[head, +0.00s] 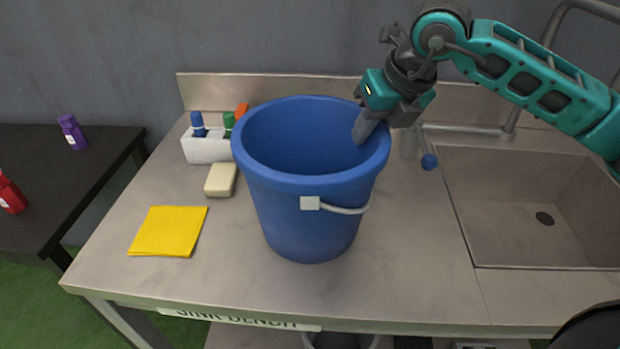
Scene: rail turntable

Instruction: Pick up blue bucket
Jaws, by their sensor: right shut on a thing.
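A large blue bucket (307,205) with a pale handle stands upright at the middle of the metal sink bench (400,290). I cannot tell whether its base touches the bench top. My right gripper (368,127) comes in from the upper right and is shut on the bucket's right rim, with a finger reaching inside the bucket. The other finger is mostly hidden behind the rim. My left gripper is not in view.
A yellow cloth (168,231), a cream sponge or soap bar (220,180) and a white caddy (207,148) with bottles lie left of the bucket. A sink basin (535,205) is at right. A dark table (70,180) stands at far left.

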